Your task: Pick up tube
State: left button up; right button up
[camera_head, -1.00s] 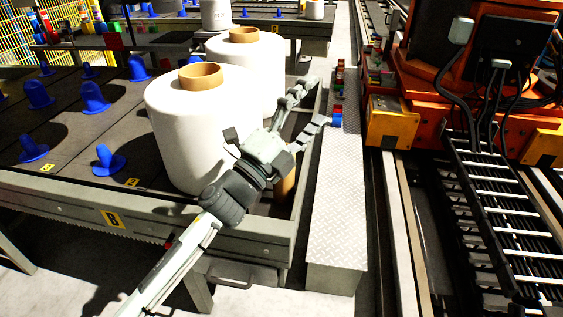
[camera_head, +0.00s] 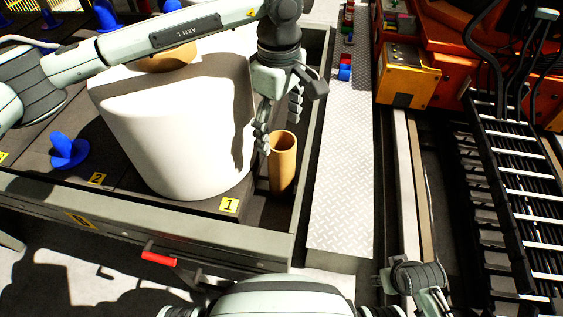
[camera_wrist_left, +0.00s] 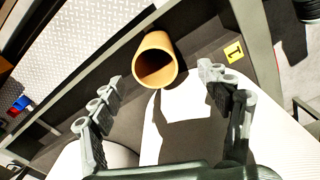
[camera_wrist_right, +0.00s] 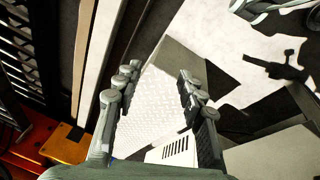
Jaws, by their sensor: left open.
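The tube (camera_head: 283,160) is a hollow brown cardboard cylinder. It stands upright in the narrow gap between the big white bobbin (camera_head: 180,130) and the table's side rail. My left gripper (camera_head: 280,122) is open and empty, pointing down just above and behind the tube's top. In the left wrist view the tube (camera_wrist_left: 154,62) lies ahead, between and beyond the open fingers, with its open mouth facing the camera. My right gripper (camera_wrist_right: 152,88) is open and empty, away from the table over the floor and the metal plate strip.
The table's side rail (camera_head: 312,130) runs close to the tube. Blue cones (camera_head: 68,150) stand on the table at left. A diamond-plate walkway (camera_head: 340,180) runs along the right, with orange machinery (camera_head: 455,75) beyond it. A red handle (camera_head: 158,258) is at the table front.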

pick_arm(q)
jog(key=f, duration=0.2)
jog(key=f+p, duration=0.1)
jog(key=f, duration=0.2)
jog(key=shift+w+d+f, duration=0.2)
pick_arm(e)
notch_tip(320, 180, down, 2)
jog(key=shift+f, duration=0.15)
pick_arm(q)
jog(key=shift+c, duration=0.3)
jog(key=c, duration=1.3)
jog(key=shift+r, duration=0.2)
jog(key=shift+r, duration=0.65)
notch_tip(320, 180, up, 16)
jog(key=r+b, duration=0.1)
jog(key=b, duration=0.1)
send_over(282, 139)
jog(key=s, duration=0.3)
jog(key=shift+w+f, duration=0.1)
jog(key=shift+f, duration=0.15)
pick_arm(e)
jog(key=shift+w+d+r, duration=0.1)
jog(key=shift+d+r, duration=0.05)
jog(key=shift+r, duration=0.75)
jog(key=shift+w+d+r, duration=0.1)
jog(key=shift+r, duration=0.8)
